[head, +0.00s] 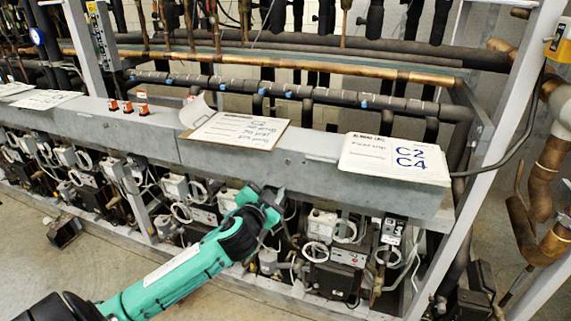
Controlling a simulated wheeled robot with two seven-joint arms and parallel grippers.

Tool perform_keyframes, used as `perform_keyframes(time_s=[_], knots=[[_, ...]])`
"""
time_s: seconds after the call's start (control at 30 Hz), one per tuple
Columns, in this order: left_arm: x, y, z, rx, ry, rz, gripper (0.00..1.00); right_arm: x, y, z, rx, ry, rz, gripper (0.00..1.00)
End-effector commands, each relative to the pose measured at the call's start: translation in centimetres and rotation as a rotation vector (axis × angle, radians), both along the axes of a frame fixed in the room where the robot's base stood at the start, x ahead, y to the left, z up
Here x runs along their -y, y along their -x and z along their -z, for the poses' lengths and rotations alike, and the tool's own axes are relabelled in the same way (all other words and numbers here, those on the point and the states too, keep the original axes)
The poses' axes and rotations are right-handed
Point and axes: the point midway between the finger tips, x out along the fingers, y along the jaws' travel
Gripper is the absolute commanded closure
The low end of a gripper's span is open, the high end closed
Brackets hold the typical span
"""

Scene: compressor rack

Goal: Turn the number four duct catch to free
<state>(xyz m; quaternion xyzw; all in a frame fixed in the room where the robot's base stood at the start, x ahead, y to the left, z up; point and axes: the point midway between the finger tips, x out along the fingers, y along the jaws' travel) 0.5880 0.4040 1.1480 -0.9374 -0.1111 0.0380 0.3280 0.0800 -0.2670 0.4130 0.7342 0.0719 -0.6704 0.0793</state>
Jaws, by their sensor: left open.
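A long grey duct (320,165) runs across the rack below the copper pipes. I cannot make out a catch numbered four on it. Several small red-orange pieces sit on its top at the left, one of them here (142,97); I cannot tell whether they are catches. My left gripper (272,203), on a teal arm from the lower left, is open. It appears in front of the duct's lower edge and the compressor wiring, and nothing shows in it. My right gripper is not in view.
A clipboard (240,134) and a paper stack marked C2 C4 (395,160) lie on the duct. Compressors with loose white cables (318,252) fill the space below. Slanted grey posts (490,165) and copper pipes (545,170) stand at the right. The floor (110,260) at lower left is mostly clear.

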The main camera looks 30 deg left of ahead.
Motion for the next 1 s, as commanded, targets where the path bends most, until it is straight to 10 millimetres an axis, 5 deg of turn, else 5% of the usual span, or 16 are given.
perform_keyframes(time_s=[0.5,1.0], knots=[[-2.1,-8.6,-0.2,-0.001,0.001,-0.001,0.59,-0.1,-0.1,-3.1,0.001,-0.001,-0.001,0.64],[-2.5,-10.3,0.1,-0.001,0.001,0.0,0.59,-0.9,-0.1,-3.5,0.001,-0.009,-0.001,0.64]])
